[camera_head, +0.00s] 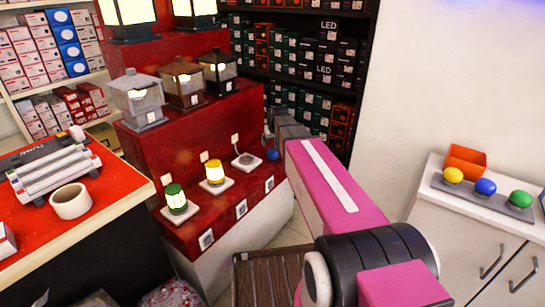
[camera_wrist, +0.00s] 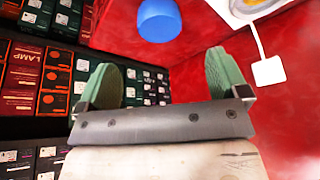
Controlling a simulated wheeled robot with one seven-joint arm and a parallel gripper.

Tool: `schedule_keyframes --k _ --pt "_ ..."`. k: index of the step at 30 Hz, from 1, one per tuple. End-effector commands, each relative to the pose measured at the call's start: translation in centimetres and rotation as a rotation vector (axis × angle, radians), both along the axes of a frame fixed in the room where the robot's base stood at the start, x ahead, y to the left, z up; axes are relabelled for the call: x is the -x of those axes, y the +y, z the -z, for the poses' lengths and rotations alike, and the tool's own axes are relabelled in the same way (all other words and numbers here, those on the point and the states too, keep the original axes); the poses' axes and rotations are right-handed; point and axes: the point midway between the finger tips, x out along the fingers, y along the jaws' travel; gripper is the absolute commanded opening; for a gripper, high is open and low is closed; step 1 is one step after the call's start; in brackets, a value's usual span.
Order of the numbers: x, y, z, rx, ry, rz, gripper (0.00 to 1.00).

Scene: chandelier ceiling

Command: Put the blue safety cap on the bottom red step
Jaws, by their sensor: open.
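A small blue cap (camera_head: 272,154) shows at the right part of the bottom red step (camera_head: 222,208), close to my arm's end. In the wrist view the blue cap (camera_wrist: 159,20) is at the top centre, against the red surface and beyond my fingertips. My gripper (camera_wrist: 163,78) has its two green fingers wide apart with nothing between them. The cap looks apart from both fingers. In the head view my pink arm reaches toward the step, and the fingertips cannot be made out clearly.
A green lamp (camera_head: 175,198), a yellow lamp (camera_head: 215,172) and a white plate (camera_head: 247,161) stand on the bottom step. A grey tray (camera_head: 470,197) on the white cabinet holds yellow, blue and green domes beside an orange bin (camera_head: 466,160). Boxed shelves (camera_wrist: 50,80) flank the step.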

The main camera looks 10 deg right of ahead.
Motion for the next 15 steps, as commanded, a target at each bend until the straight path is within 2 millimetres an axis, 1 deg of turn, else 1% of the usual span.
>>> schedule_keyframes --k 5,10,15 --pt "-0.8 0.1 1.9 -0.001 0.003 0.000 0.93" --pt "-1.7 0.1 4.2 -0.001 0.003 0.000 0.93" --pt "-2.1 0.2 5.3 -0.001 0.001 0.001 0.93"
